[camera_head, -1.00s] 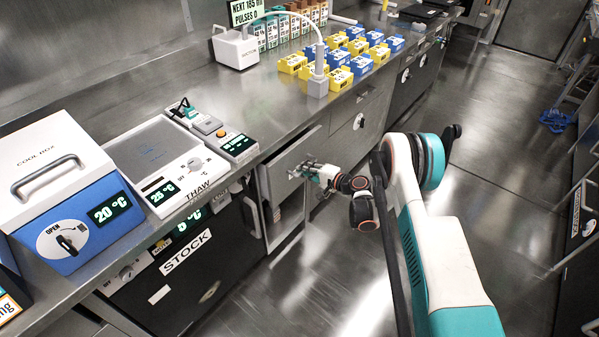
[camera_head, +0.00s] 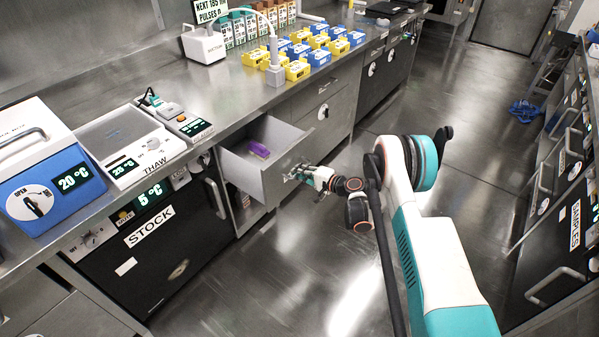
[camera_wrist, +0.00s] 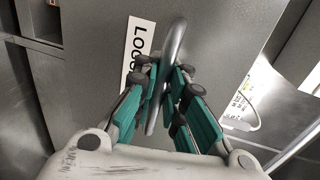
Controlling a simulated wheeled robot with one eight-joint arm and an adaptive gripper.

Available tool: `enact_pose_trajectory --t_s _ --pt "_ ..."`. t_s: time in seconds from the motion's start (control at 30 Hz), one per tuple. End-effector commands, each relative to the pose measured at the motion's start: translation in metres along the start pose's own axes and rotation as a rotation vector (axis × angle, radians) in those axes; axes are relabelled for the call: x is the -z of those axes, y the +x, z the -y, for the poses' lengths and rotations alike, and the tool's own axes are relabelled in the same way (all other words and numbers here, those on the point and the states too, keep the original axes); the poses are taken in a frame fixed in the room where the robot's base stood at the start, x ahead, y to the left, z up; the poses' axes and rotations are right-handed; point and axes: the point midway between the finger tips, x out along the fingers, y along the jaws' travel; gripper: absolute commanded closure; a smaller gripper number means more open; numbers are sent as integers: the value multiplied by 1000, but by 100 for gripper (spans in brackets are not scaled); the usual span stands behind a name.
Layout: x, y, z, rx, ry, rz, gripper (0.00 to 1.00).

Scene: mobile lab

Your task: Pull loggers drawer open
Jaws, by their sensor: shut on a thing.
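The loggers drawer (camera_head: 271,184) is pulled out from under the bench in the head view. Its inside shows, with a small purple item (camera_head: 259,150) near the back. In the wrist view the grey drawer front (camera_wrist: 215,45) carries a label (camera_wrist: 138,45) of which only "LOG" or so reads; my fingers hide the rest. My gripper (camera_head: 301,174) is at the drawer front. In the wrist view my gripper (camera_wrist: 164,88) has its green fingers shut on the metal bar handle (camera_wrist: 174,45), which passes between them.
The black STOCK unit (camera_head: 165,240) with a bar handle stands left of the drawer. The bench top holds the thaw plate (camera_head: 120,135), blue cool box (camera_head: 50,175) and yellow and blue racks (camera_head: 310,50). The floor (camera_head: 310,270) in front is clear. A SAMPLES cabinet (camera_head: 560,245) stands at the right.

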Motion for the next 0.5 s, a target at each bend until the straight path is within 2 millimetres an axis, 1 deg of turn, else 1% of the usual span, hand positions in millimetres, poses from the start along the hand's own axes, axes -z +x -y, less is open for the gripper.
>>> enact_pose_trajectory --t_s 0.27,0.3,0.37,0.5 --pt "1 0 1 2 1 -1 100" --pt "1 0 1 1 1 -1 83" --pt "1 0 1 1 1 -1 69" --pt "0 0 1 1 1 -1 69"
